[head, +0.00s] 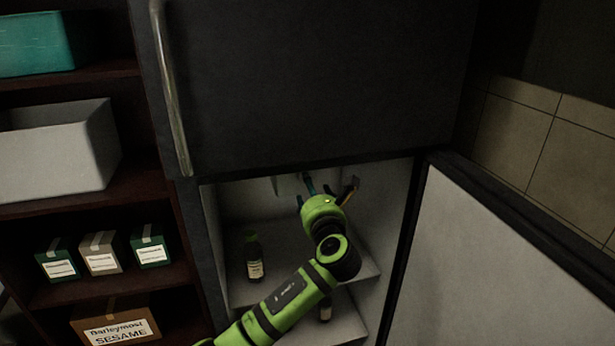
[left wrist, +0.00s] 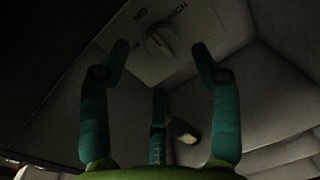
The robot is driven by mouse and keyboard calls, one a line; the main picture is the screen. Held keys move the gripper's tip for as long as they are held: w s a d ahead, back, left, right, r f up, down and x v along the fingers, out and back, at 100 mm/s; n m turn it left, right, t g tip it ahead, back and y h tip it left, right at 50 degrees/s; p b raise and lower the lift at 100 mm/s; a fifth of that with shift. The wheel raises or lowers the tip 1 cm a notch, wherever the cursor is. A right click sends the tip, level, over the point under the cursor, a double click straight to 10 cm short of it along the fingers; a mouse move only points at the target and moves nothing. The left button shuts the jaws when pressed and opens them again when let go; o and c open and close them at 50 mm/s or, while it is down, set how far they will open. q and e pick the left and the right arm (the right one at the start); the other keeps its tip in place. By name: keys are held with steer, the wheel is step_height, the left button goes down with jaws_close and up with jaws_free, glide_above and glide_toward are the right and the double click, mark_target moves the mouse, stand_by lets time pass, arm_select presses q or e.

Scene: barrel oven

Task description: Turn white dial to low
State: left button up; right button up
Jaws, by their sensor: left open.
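The white dial (left wrist: 160,42) sits on a pale panel (left wrist: 150,68) inside the open fridge compartment. MED and HIGH are printed beyond it in the left wrist view; another small label near the left finger is too dark to read. I cannot clearly tell the dial's setting. My left gripper (left wrist: 160,54) is open, with one teal finger on each side of the dial and visible gaps between. In the head view my left gripper (head: 330,187) reaches up inside the compartment near its ceiling. The dial is not clear there. My right gripper is not in view.
A dark bottle (head: 254,258) stands on the fridge shelf (head: 240,293), left of my arm. The open fridge door (head: 500,270) is at right; the closed upper door (head: 310,85) is above. A shelf unit (head: 85,205) with bins and boxes stands at left.

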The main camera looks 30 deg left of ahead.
arm_select(q)
steer(key=shift+p+x, duration=0.7)
steer(key=shift+x, duration=2)
steer(key=shift+f, duration=0.1)
steer(key=c, duration=1.1)
